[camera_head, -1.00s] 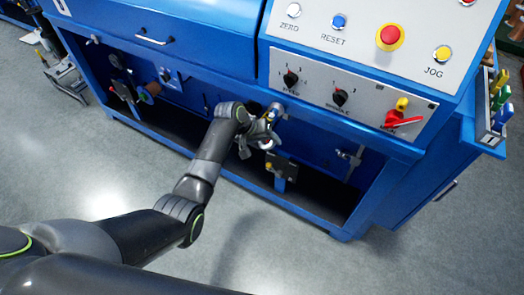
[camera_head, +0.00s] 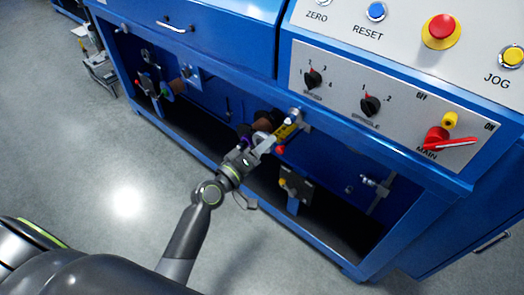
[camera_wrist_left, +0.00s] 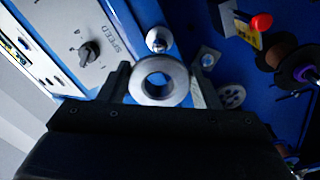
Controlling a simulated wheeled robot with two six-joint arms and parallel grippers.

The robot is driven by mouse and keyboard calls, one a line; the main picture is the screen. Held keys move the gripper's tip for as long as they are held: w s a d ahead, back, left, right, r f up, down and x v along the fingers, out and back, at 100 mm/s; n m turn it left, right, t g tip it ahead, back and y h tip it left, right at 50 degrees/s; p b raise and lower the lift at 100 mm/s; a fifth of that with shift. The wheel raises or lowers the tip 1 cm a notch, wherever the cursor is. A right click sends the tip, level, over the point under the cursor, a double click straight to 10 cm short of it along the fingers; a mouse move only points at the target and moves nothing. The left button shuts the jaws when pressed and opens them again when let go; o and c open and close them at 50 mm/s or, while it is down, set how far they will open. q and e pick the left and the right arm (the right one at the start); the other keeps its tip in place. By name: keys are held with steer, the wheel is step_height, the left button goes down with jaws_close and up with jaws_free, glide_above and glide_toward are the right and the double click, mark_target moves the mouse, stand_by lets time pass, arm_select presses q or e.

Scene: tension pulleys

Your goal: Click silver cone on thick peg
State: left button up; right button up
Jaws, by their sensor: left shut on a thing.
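My left gripper (camera_wrist_left: 157,84) is shut on a silver ring-shaped piece with a dark centre hole, the silver cone (camera_wrist_left: 140,87), which faces the left wrist camera. In the head view my left gripper (camera_head: 266,144) reaches into the machine's open bay. Just above the cone in the wrist view is a rounded silver peg end (camera_wrist_left: 158,39); they look apart, but the depth between them is unclear. A smaller peg on a square plate (camera_wrist_left: 208,58) stands to the right. I cannot tell for sure which is the thick peg. My right gripper is not in view.
A yellow-labelled part with a red knob (camera_wrist_left: 261,22) and brown spools (camera_wrist_left: 279,55) are close by at the right of the wrist view. A holed wheel (camera_wrist_left: 231,96) is nearby. The control panel (camera_head: 400,75) overhangs the bay.

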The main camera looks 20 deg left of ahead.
mark_target(289, 124)
arm_select(q)
steer(key=shift+x, duration=3)
steer(key=shift+w+d, duration=0.1)
steer(key=shift+w, duration=0.1)
steer(key=shift+b+x, duration=0.4)
steer(key=shift+x, duration=1.05)
steer(key=shift+b+x, duration=0.45)
steer(key=shift+x, duration=0.9)
steer(key=shift+w, duration=0.1)
